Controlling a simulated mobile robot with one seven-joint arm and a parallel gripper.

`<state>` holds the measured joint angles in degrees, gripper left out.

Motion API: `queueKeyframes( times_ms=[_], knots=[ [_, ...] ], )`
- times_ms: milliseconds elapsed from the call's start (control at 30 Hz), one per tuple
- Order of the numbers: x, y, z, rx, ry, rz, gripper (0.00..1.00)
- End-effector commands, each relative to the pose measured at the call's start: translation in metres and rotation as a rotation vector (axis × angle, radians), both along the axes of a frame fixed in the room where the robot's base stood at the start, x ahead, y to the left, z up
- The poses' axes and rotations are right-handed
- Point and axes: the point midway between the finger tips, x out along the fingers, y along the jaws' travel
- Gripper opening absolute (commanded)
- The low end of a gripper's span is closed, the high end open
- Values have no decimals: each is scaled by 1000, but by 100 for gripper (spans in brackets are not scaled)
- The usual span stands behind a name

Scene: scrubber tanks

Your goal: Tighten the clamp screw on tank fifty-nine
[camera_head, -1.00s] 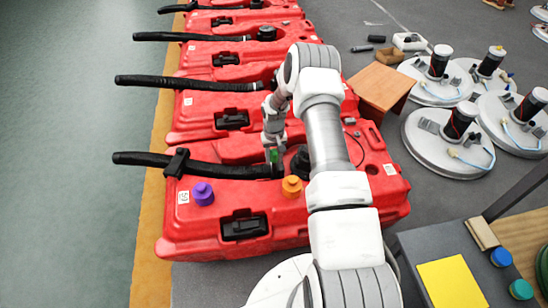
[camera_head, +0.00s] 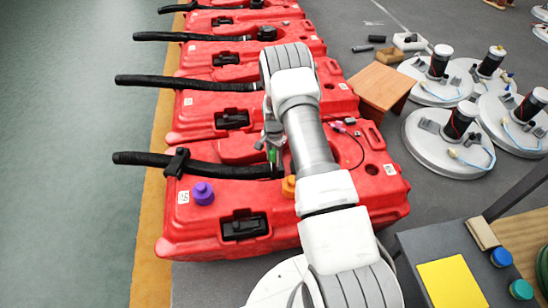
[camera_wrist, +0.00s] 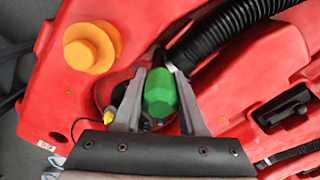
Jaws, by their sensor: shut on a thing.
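The nearest red tank (camera_head: 300,225) has a small white label (camera_head: 183,197) at its left end, too small to read surely. My gripper (camera_head: 273,150) is at the tank's upper middle, where the black hose (camera_head: 215,166) ends. In the wrist view my gripper (camera_wrist: 160,75) has its fingers on both sides of a green faceted knob (camera_wrist: 160,93), shut on it. The knob, seemingly the clamp screw, sits beside the end of the ribbed hose (camera_wrist: 215,35). The knob's lower side and the clamp itself are mostly hidden.
An orange cap (camera_head: 289,186) stands close to my gripper, partly behind my arm. A purple cap (camera_head: 203,193) stands on the tank's left. More red tanks with black hoses stand behind. A wooden block (camera_head: 380,88) and round white units (camera_head: 445,130) lie to the right.

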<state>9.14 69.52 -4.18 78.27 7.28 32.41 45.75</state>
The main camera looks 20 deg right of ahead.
Motion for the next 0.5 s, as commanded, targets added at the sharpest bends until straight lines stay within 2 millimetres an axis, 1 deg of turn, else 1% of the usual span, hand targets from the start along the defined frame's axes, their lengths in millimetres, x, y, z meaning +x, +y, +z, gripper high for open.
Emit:
queueKeyframes(
  times_ms=[100,233,367,500],
  knots=[
    [0,0,0,-3,1,-186,0],
    [0,0,0,-1,0,-351,0],
    [0,0,0,0,1,-420,0],
    [0,0,0,0,0,-423,0]
  ],
)
